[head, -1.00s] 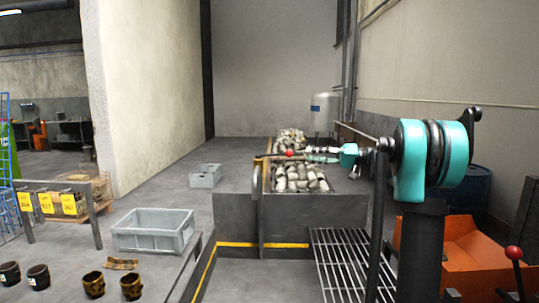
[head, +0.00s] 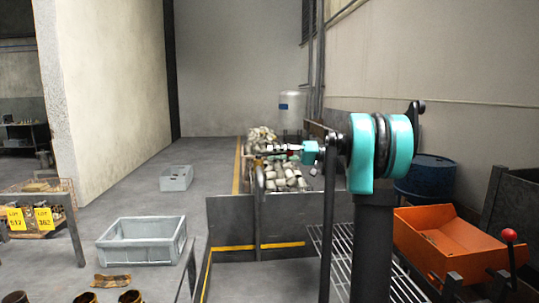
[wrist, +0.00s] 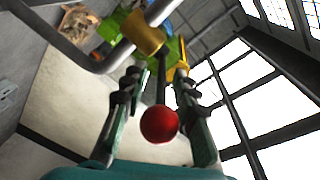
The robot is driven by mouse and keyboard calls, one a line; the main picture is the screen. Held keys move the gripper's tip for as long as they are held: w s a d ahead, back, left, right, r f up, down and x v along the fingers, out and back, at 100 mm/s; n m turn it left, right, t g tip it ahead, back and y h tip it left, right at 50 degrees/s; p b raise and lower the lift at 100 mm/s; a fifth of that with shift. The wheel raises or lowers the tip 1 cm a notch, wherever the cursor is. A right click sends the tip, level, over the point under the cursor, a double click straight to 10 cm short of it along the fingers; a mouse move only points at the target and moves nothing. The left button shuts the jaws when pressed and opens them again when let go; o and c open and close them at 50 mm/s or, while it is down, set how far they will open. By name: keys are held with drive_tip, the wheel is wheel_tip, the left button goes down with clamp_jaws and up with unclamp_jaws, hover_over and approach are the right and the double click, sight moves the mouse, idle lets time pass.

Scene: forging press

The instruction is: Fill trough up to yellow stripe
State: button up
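The trough (head: 230,228) is dark metal, with a yellow stripe (head: 262,245) along its inner walls. I see no pieces in its visible part; its lower part is cut off by the frame. Behind its back wall, a pile of pale metal pieces (head: 285,180) lies in a bay. My gripper (head: 268,149) reaches left above this pile. In the wrist view, a red ball knob (wrist: 159,125) on a dark rod lies between the fingers of my gripper (wrist: 160,80). The fingers are open, with a visible gap on each side of the knob. In the head view my gripper mostly hides this knob.
A grey crate (head: 140,253) and a smaller grey box (head: 176,180) stand at left. A metal grate (head: 318,238) lies right of the trough. An orange bin (head: 440,245), another red-knobbed lever (head: 509,236) and a blue barrel (head: 428,178) are at right.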

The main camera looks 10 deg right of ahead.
clamp_jaws()
drive_tip(key=shift+t, duration=0.3)
drive_tip(key=shift+s+m+t, duration=0.45)
drive_tip(key=shift+m+t, duration=0.35)
drive_tip(key=shift+t, duration=0.1)
drive_tip(key=shift+s+a+f+m+t+h, duration=0.15)
drive_tip(key=shift+s+m+t+h, duration=0.45)
drive_tip(key=shift+m+t+h, duration=0.75)
drive_tip(key=shift+s+a+r+m+t+h, duration=0.1)
drive_tip(key=shift+s+a+m+t+h, duration=0.2)
drive_tip(key=shift+s+m+t+h, duration=1)
drive_tip(key=shift+w+a+f+m+t+h, duration=0.15)
drive_tip(key=shift+m+t+h, duration=0.6)
drive_tip(key=shift+t, duration=1.3)
drive_tip(key=shift+a, duration=0.1)
drive_tip(key=shift+c, duration=0.8)
unclamp_jaws()
drive_tip(key=shift+m, duration=0.3)
drive_tip(key=shift+o, duration=0.8)
drive_tip(key=shift+s+r, duration=0.1)
drive_tip(key=shift+r, duration=0.05)
